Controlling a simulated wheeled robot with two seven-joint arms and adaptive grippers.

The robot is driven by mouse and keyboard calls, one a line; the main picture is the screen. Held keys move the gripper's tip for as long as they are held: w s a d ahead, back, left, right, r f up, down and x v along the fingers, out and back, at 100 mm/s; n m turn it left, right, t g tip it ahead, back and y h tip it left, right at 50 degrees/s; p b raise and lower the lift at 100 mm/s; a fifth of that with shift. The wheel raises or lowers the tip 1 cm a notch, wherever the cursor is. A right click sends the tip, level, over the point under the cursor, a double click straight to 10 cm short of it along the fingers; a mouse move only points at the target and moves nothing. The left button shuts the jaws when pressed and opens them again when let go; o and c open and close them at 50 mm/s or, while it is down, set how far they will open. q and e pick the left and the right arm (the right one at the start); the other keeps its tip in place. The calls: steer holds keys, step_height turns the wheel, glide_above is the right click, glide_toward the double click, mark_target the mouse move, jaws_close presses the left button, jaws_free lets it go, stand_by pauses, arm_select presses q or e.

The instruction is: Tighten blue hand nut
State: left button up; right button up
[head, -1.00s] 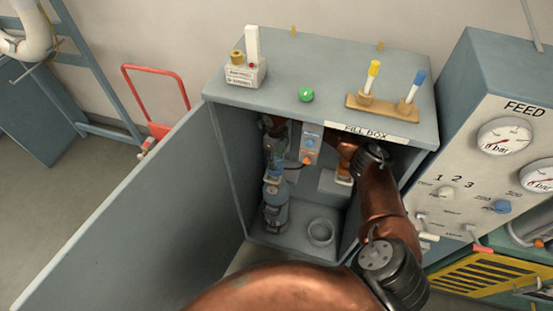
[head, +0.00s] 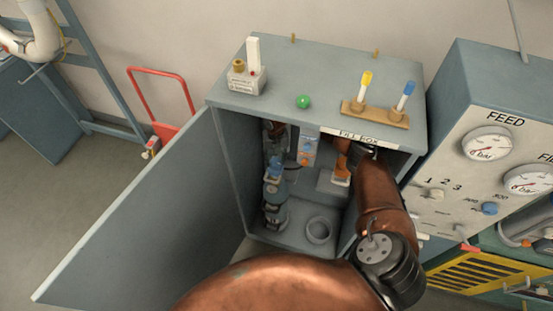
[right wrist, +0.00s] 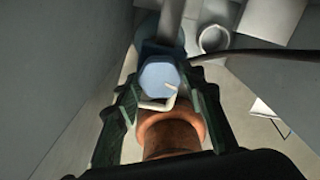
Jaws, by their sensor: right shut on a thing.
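The blue hand nut (right wrist: 160,74) is a six-sided blue piece with a thin pale bent rod by its lower edge. In the right wrist view it sits between the dark green fingers of my right gripper (right wrist: 161,84), which is shut on it. An orange-brown round part (right wrist: 170,130) lies just below the nut in that view. In the head view, the blue nut (head: 275,165) tops an upright grey-blue fitting (head: 273,205) inside the open fill box (head: 228,120). My right arm reaches into the box, and its gripper is mostly hidden there. My left gripper is not in view.
The box door (head: 140,215) stands open to the left. A round grey cup or ring (head: 320,230) is on the box floor. A small panel with blue and orange knobs (head: 308,148) is at the back. The feed panel (head: 480,150) stands close on the right.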

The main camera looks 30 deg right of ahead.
steer(key=shift+w+r+m+p, duration=0.1)
steer(key=shift+m+p, duration=0.25)
steer(key=shift+m, duration=0.45)
steer(key=o, duration=1.2)
steer(key=shift+c, duration=0.2)
